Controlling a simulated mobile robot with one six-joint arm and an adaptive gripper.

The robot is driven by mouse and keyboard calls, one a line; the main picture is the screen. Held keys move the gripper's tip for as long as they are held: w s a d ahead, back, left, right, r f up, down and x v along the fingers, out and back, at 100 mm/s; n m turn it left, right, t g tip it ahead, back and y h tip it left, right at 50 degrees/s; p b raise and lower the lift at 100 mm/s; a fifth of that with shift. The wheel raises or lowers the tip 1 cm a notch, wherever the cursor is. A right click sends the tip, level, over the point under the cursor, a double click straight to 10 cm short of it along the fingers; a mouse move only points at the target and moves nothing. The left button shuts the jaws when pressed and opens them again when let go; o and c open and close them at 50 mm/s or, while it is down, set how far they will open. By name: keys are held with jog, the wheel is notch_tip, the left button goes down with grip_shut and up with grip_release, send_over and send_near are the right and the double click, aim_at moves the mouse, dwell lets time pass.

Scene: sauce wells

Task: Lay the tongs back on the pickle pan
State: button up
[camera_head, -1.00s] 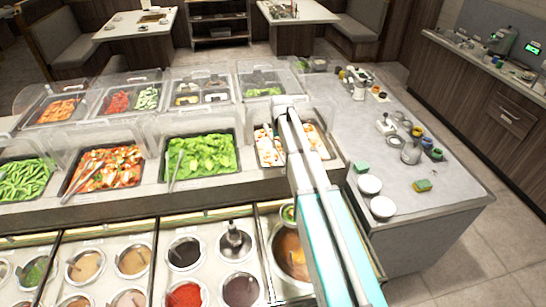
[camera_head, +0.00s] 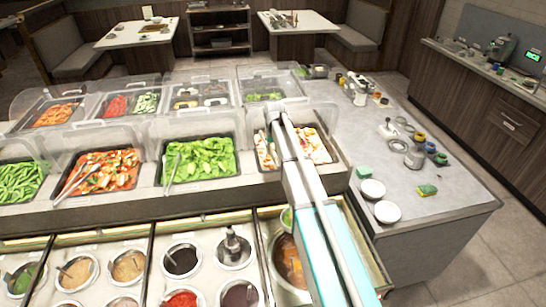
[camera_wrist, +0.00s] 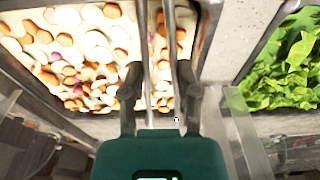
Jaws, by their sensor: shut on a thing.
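My gripper (camera_wrist: 159,80) is shut on the metal tongs (camera_wrist: 172,45), seen in the wrist view. Their two long thin arms run between my dark fingers to the top of the picture. Below them is a dark-rimmed pan of white, orange-brown and purple pieces (camera_wrist: 90,45), likely the pickle pan. In the head view this pan (camera_head: 318,146) is at the right end of the front row, partly hidden behind my arm. The tongs' tips are out of the wrist view. I cannot tell whether they touch the food.
A pan of green leaves (camera_head: 200,158) with its own tongs stands to the left, beside a red-and-white pan (camera_head: 105,170). Clear covers (camera_head: 190,128) stand behind the front pans. Sauce wells (camera_head: 182,260) line the near side. White bowls (camera_head: 387,211) stand on the right counter.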

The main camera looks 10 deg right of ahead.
jog(key=shift+f, duration=0.1)
jog(key=shift+w+a+f+b, duration=0.15)
jog(key=shift+w+f+b, duration=0.3)
jog(key=shift+f+b, duration=1.5)
jog(key=shift+b, duration=0.1)
jog(key=shift+f+b, duration=0.6)
jog(key=o, duration=0.6)
jog(key=shift+r, duration=0.15)
jog(key=r+p, duration=0.4)
jog(key=s+r+p, duration=0.1)
jog(key=r+p, duration=0.8)
jog(key=shift+s, duration=0.3)
